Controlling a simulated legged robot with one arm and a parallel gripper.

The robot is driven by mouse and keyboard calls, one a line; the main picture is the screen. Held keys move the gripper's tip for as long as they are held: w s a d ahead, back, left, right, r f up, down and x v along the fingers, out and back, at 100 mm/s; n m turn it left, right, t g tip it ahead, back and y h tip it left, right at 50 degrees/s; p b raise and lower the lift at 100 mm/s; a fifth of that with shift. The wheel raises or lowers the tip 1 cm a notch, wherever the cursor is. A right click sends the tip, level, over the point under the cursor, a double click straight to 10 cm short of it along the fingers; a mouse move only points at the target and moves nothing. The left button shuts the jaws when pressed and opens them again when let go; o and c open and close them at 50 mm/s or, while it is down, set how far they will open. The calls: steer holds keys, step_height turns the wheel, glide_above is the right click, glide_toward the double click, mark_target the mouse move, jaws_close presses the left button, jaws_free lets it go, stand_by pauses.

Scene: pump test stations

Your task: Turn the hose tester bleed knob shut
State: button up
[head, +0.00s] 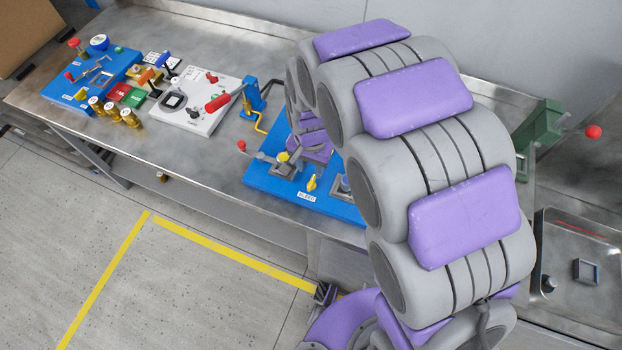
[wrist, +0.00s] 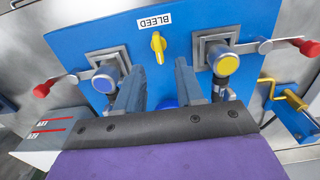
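The yellow bleed knob (wrist: 158,45) is on the blue hose tester panel (wrist: 90,25), beside a white BLEED label (wrist: 154,21) that reads upside down in the wrist view. Its handle lies roughly upright in that view. The knob also shows in the head view (head: 311,183). My gripper (wrist: 157,68) is open, with its two grey-blue fingers spread. The fingertips sit just below the knob in the wrist view, and the knob lines up with the gap between them. No contact shows. In the head view my arm hides most of the gripper.
Two red-ended levers flank the knob, by a blue-capped fitting (wrist: 105,80) and a yellow-capped fitting (wrist: 226,65). A yellow crank (wrist: 290,97) is at the right. In the head view, a white panel (head: 205,120) and another blue panel (head: 65,90) stand farther left on the steel bench.

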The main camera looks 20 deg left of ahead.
mark_target(312, 181)
step_height(312, 181, down, 7)
steer(key=shift+b, duration=0.55)
steer(key=shift+c, duration=0.2)
steer(key=shift+d, duration=0.1)
jaws_close()
